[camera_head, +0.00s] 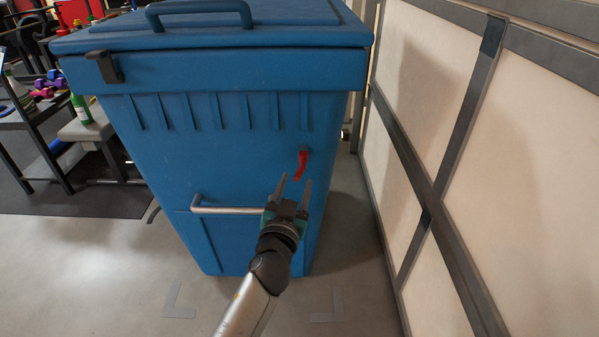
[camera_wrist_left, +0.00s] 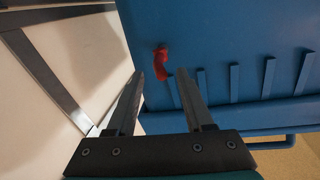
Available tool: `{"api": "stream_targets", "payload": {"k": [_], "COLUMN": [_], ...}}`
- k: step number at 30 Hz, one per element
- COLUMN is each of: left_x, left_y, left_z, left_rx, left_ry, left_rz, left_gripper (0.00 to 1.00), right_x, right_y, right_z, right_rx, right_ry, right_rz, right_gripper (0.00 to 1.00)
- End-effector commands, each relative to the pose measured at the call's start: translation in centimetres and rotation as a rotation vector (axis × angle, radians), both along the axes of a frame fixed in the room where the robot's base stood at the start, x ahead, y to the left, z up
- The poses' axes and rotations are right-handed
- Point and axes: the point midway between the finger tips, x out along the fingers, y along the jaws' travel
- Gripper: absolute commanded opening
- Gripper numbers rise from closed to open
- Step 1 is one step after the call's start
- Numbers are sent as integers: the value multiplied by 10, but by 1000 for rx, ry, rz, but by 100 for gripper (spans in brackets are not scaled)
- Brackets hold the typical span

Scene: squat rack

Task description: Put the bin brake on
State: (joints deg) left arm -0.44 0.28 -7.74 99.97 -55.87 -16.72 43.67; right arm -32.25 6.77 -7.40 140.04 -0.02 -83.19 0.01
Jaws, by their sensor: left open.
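The bin (camera_head: 200,125) is a large blue box with a ribbed front and a closed lid, standing on the grey floor. Its brake appears to be the small red lever (camera_head: 302,164) on the right of the front face, pointing down. The lever also shows in the left wrist view (camera_wrist_left: 160,64), just beyond the fingertips and between them. My left gripper (camera_head: 295,181) is open and empty, its fingers pointing at the bin just below the lever. I see no contact with the lever. My right gripper is in neither view.
A silver bar handle (camera_head: 225,210) crosses the bin's lower front, left of my gripper. A cream panelled wall (camera_head: 430,120) with grey strips stands close on the right. A rack with dumbbells (camera_head: 42,92) and a green bottle (camera_head: 81,108) are at left. The front floor is clear.

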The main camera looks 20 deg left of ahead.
Motion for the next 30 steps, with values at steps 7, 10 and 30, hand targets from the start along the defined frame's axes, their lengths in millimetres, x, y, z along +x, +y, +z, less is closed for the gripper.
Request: {"api": "stream_targets", "payload": {"k": [7, 10, 30], "left_x": [34, 41, 48], "left_y": [3, 4, 5], "left_z": [-1, -1, 0], "left_rx": [1, 1, 0], "left_ry": [-1, 0, 1], "left_rz": [-1, -1, -1], "left_gripper": [52, 52, 27], "right_x": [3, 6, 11], "right_y": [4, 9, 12], "right_z": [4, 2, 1], "right_rx": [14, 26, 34], "right_ry": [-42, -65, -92], "right_rz": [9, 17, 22], "right_gripper": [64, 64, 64]}}
